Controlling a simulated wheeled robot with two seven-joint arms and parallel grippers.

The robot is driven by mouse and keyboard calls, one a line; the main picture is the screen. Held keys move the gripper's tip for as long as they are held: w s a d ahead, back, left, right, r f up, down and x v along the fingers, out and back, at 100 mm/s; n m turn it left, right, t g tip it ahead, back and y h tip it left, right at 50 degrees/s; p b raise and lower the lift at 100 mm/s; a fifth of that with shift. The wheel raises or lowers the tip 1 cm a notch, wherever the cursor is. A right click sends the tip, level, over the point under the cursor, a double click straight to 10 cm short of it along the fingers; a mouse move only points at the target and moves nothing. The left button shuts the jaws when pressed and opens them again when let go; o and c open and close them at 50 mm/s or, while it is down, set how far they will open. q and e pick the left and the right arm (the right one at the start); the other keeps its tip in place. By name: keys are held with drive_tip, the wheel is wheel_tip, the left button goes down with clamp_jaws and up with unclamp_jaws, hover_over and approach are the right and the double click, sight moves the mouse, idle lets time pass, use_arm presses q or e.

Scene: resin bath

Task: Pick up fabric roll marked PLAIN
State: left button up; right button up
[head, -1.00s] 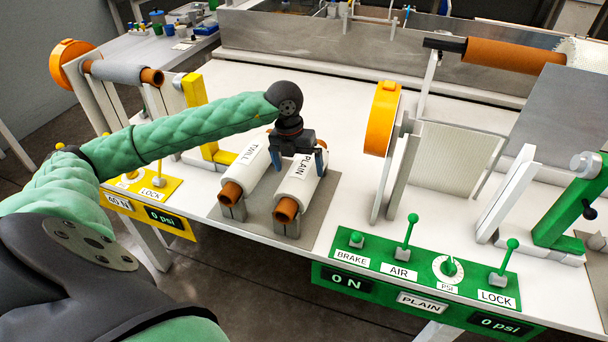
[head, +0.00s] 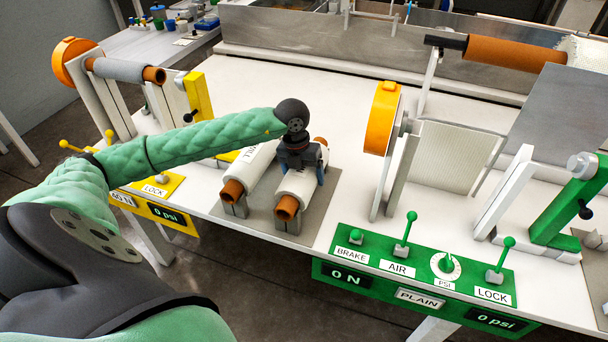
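The PLAIN fabric roll (head: 292,190) is a white roll on an orange-brown core. It lies on a grey stand (head: 262,226) near the table's front edge, and its label is now hidden by my gripper. My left gripper (head: 299,172) is low over the roll's middle, pointing down. One blue finger shows at the roll's right side; the other is mostly hidden. I cannot tell whether the fingers press on the roll. The TWILL roll (head: 240,176) lies parallel on its left, its label partly covered by my arm. My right gripper is not in view.
A green control panel (head: 372,262) with levers stands at the front right, near an orange disc (head: 382,118) and upright plates. A yellow panel (head: 158,186) and yellow post (head: 199,98) stand on the left. The white table (head: 300,80) is clear behind the rolls.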

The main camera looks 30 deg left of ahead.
use_arm(q)
drive_tip(key=shift+w+r, duration=0.1)
drive_tip(key=c, duration=0.6)
